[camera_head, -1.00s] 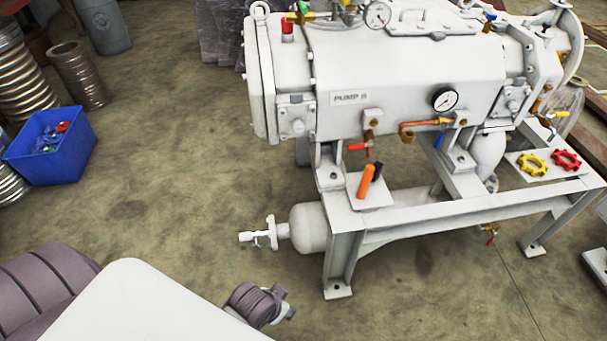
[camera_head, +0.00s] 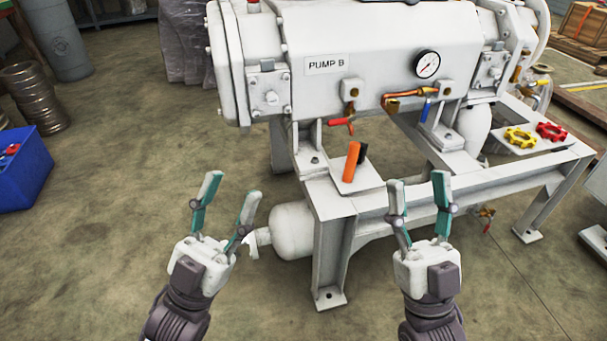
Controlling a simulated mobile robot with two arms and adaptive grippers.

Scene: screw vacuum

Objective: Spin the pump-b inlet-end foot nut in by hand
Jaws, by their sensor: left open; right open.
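Pump B (camera_head: 360,60) is a white machine bolted on a grey steel frame (camera_head: 440,205). The left-end foot (camera_head: 311,148) stands on the frame with a small dark nut or bolt (camera_head: 314,160) on its plate; the detail is too small to tell how it sits. A second foot (camera_head: 445,140) is further right. My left gripper (camera_head: 228,200) is open and empty, left of the frame and in front of the white tank. My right gripper (camera_head: 419,195) is open and empty, in front of the frame's front beam. Neither visibly holds anything.
An orange-handled tool (camera_head: 351,162) and a dark item lie on a small plate (camera_head: 360,182) beside the foot. A white tank (camera_head: 291,230) sits below. A blue bin (camera_head: 25,170) stands left on open floor.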

